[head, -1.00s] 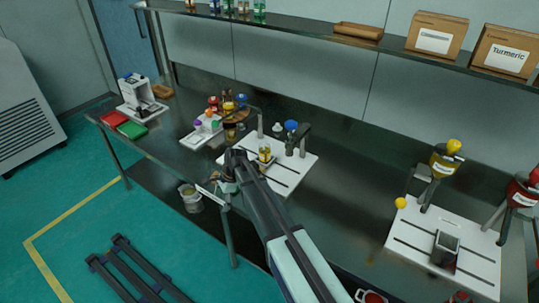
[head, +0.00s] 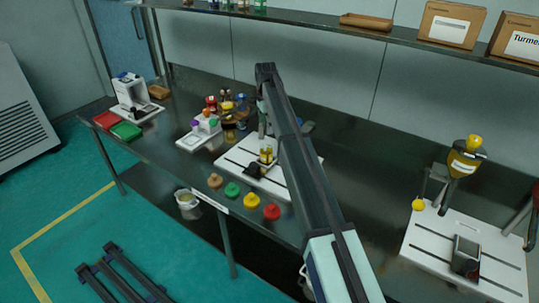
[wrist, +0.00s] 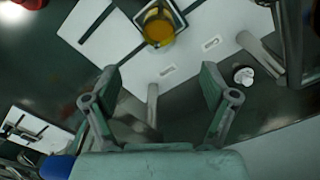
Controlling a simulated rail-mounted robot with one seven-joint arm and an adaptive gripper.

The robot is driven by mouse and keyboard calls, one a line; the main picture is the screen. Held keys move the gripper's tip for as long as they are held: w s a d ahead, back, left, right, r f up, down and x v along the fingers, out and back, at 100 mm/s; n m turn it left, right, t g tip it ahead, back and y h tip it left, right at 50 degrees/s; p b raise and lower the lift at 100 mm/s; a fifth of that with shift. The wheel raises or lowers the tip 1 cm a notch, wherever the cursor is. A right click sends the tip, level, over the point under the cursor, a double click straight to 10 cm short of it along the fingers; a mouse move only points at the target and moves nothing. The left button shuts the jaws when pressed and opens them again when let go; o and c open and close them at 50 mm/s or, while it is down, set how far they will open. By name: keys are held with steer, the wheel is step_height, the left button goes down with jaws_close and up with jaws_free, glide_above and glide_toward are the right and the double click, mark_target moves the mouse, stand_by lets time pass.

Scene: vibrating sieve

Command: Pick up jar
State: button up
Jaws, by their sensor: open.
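A small jar with yellow-orange contents (wrist: 158,26) sits in a dark square holder on a white base plate, at the top middle of the wrist view. The jar (head: 266,155) also shows in the head view, just left of my forearm. My gripper (wrist: 160,82) is open and empty, its two green-grey fingers spread wide. The jar lies beyond the fingertips, apart from them. In the head view my arm reaches over the plate and hides its right part; the fingers cannot be made out there.
Several coloured knobs, including a red one (head: 271,212), line the front edge. A white stand with bottles (head: 200,135) is left of the plate. A post (wrist: 152,103) and a white-topped piece (wrist: 243,75) stand near my fingers. A shelf (head: 330,24) runs above the bench.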

mark_target(267, 151)
step_height(267, 151, down, 9)
steer(key=shift+r+p, duration=0.15)
steer(key=shift+p, duration=0.8)
steer(key=shift+d+f+p, duration=0.1)
steer(key=shift+f+p, duration=1)
steer(key=shift+f, duration=1.5)
steer(key=c, duration=1.4)
steer(key=shift+o, duration=0.2)
steer(key=shift+r, duration=0.15)
